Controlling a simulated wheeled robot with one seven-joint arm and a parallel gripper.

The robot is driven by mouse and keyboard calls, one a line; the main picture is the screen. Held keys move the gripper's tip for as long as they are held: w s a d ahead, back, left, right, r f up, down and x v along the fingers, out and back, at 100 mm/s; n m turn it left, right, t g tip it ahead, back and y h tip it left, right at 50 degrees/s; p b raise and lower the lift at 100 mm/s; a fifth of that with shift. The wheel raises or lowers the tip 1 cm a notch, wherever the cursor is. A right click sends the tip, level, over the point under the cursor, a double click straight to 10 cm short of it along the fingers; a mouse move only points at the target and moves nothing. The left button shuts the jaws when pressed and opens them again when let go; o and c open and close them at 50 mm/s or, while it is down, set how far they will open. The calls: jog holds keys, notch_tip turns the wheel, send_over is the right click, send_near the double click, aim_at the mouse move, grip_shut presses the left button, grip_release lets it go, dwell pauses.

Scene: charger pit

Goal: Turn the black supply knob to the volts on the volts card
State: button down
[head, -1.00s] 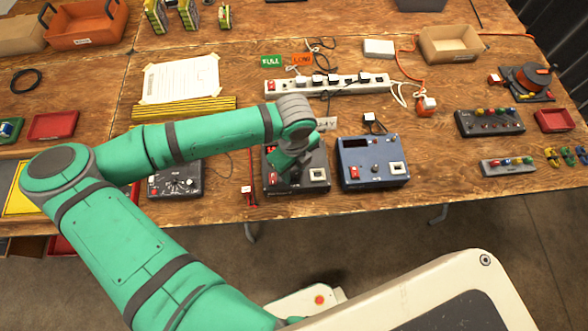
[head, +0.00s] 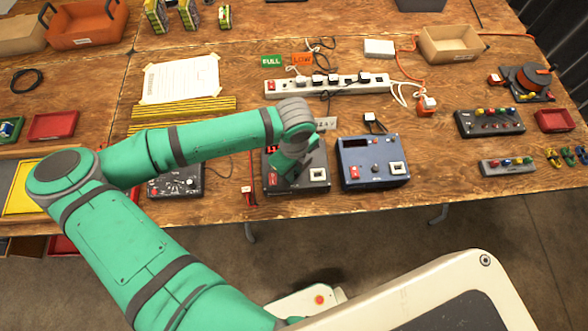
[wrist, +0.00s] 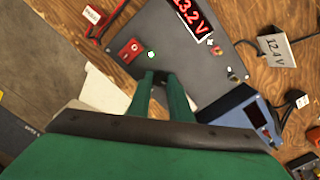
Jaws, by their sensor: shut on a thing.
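The black supply (head: 297,185) stands at the front of the bench, largely covered by my gripper in the head view. In the wrist view its panel (wrist: 205,70) shows a red display (wrist: 190,16) that seems to read 13.2 V, partly cut by the frame edge. My gripper (wrist: 160,84) points down at the panel, its two green fingers shut around the black knob (wrist: 159,80), which is mostly hidden between them. The volts card (head: 326,123) stands behind the supply; in the wrist view the card (wrist: 277,46) reads 12.4 V.
A blue supply (head: 373,165) stands close on the right, and another dark box with a dial (head: 176,183) on the left. A red lead (head: 249,190) lies beside the black supply. A power strip (head: 325,85) with plugs is behind.

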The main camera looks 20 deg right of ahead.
jog(key=n, duration=0.3)
jog(key=shift+n, duration=0.3)
jog(key=n, duration=0.3)
jog(key=shift+n, duration=0.4)
jog(key=n, duration=0.4)
jog(key=shift+n, duration=2.1)
jog(key=c, duration=1.6)
grip_release()
